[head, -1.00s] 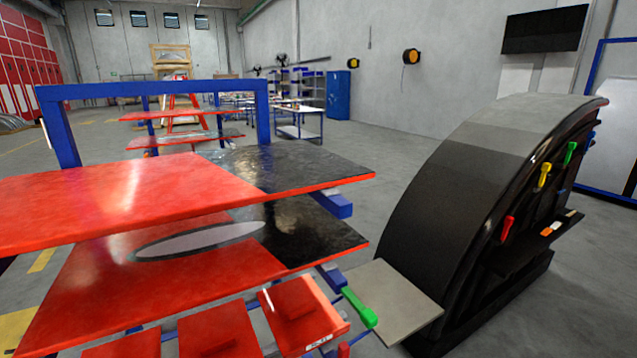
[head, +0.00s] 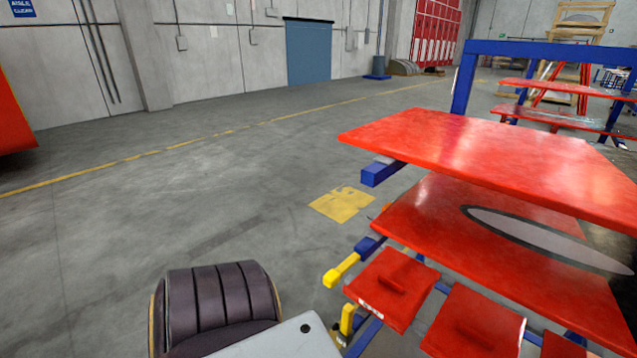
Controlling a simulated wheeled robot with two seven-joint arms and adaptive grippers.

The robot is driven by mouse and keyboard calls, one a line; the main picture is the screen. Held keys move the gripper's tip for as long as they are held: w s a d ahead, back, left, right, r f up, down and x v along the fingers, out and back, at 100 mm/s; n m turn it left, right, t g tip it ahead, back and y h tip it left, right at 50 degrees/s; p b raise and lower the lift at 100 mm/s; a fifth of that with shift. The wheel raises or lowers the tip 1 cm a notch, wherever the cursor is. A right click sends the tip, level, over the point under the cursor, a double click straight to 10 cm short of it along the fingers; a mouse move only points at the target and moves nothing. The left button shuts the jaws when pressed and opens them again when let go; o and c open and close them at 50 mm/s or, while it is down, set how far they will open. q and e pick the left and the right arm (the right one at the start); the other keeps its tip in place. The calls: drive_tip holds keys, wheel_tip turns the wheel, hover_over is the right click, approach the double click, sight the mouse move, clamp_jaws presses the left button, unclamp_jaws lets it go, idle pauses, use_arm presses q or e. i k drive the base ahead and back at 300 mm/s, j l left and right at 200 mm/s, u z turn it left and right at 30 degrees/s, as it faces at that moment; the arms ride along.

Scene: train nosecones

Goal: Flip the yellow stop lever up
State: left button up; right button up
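A yellow lever (head: 342,270) sticks out from the left end of a rack of red panels, just right of the picture's middle in the head view. Its handle slopes down and to the left from a blue bracket (head: 368,246). A second, upright yellow piece (head: 347,318) shows just below it. I cannot tell whether the two are joined. Neither of my grippers is in view, so their distance from the lever does not show.
Red panels (head: 430,140) fill the right side, with smaller red blocks (head: 388,285) below. A dark ribbed seat-like thing (head: 222,292) and a light grey flat surface (head: 285,340) are at the bottom, left of the lever. Open grey floor (head: 180,190) lies beyond.

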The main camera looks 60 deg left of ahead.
sight(332, 279)
drive_tip(key=u, duration=1.8)
